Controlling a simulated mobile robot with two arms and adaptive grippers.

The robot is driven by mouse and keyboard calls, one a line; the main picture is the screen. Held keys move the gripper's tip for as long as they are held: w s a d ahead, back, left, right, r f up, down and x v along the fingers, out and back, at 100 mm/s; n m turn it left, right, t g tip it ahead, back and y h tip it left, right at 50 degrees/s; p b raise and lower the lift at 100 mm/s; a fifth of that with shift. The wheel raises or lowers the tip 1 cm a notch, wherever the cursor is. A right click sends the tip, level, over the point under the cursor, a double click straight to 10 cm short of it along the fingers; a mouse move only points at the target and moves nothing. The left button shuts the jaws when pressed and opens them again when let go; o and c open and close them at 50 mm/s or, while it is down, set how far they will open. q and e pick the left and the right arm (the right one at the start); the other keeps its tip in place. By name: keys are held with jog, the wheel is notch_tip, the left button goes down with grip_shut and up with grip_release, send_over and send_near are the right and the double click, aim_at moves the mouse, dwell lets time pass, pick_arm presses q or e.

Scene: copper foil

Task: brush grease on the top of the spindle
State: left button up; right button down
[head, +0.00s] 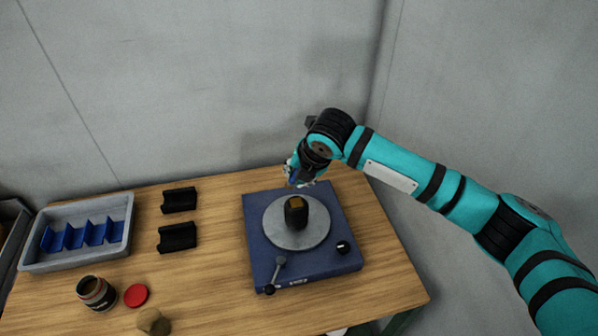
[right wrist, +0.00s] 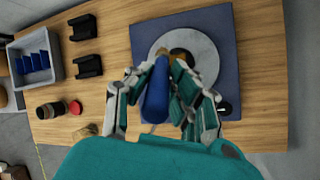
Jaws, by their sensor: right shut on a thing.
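The spindle (head: 296,213) is a short black post with a brownish top. It stands at the middle of a round grey plate (head: 276,236) on a blue base (head: 262,268). In the right wrist view the spindle (right wrist: 182,54) shows partly, just beyond my fingers. My right gripper (head: 302,178) is at the far side of the base, behind and above the spindle. It is shut on a blue-handled tool (right wrist: 156,96), seemingly the brush; its bristles are not clear. An open brown jar (head: 97,292), probably the grease, stands at the front left. My left gripper is out of view.
A red lid (head: 136,295) lies beside the jar, with a tan roundish object (head: 153,321) near it. Two black holders (head: 178,237) (head: 179,200) and a grey tray (head: 80,262) with blue dividers (head: 88,234) are on the left. A small lever (head: 280,262) and black knob (head: 343,248) rise from the base.

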notch_tip(320, 180, up, 2)
jog(key=shift+a+p, duration=0.15)
jog(key=shift+p, duration=0.5)
jog(key=shift+r, duration=0.15)
jog(key=shift+d, duration=0.2)
jog(key=shift+a, duration=0.15)
